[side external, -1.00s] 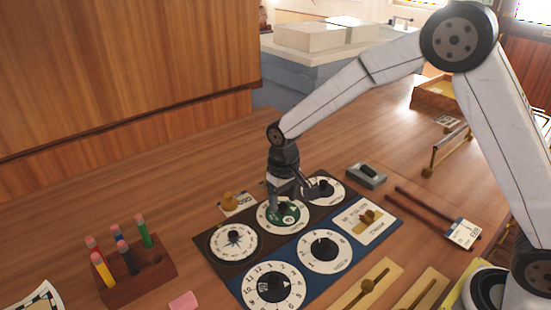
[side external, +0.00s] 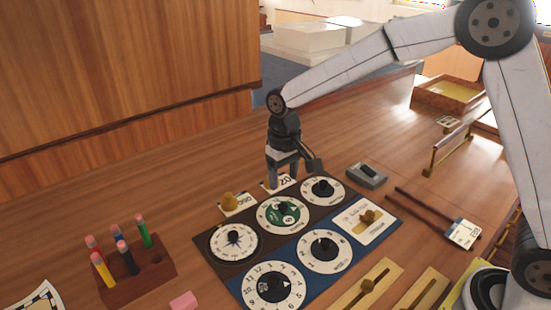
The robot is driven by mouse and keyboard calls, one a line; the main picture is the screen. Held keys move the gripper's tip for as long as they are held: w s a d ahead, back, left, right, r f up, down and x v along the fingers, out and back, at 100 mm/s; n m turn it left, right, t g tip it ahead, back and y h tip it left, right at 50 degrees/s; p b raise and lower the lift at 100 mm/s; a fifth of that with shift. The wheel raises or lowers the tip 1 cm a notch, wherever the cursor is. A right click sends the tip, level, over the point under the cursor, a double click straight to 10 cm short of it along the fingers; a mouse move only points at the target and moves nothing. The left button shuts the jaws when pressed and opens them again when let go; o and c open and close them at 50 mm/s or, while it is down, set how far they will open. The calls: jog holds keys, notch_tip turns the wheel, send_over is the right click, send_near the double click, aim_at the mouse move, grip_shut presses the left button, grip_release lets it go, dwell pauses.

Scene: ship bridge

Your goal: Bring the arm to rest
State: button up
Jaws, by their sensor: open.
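My gripper (side external: 292,173) is raised above the back edge of a dial panel (side external: 259,250). Its jaws point down, open, with nothing seen between them. Below and in front of it is the dial with a green centre (side external: 282,214), now fully in view with its dark knob. A small white card reading 20 (side external: 283,182) lies behind that dial, partly hidden by the gripper.
A pencil block (side external: 138,277) stands at the left. A grey switch box (side external: 367,176), dark rods (side external: 425,213) and brass sliders (side external: 367,286) are at the right. The back-left table is clear.

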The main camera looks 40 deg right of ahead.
jog(key=shift+s+d, duration=0.1)
jog(key=s+d+f+t, duration=0.1)
jog(key=s+d, duration=0.2)
jog(key=s, duration=0.2)
jog(key=s+d+f, duration=0.1)
jog(key=s+d, duration=0.2)
jog(key=s, duration=0.3)
jog(key=s+d+f+t, duration=0.1)
jog(key=s+d, duration=0.1)
jog(key=s, duration=0.4)
jog(key=shift+s+d+f+t, duration=0.1)
jog(key=shift+d+f+t, duration=0.2)
jog(key=shift+d+f, duration=0.1)
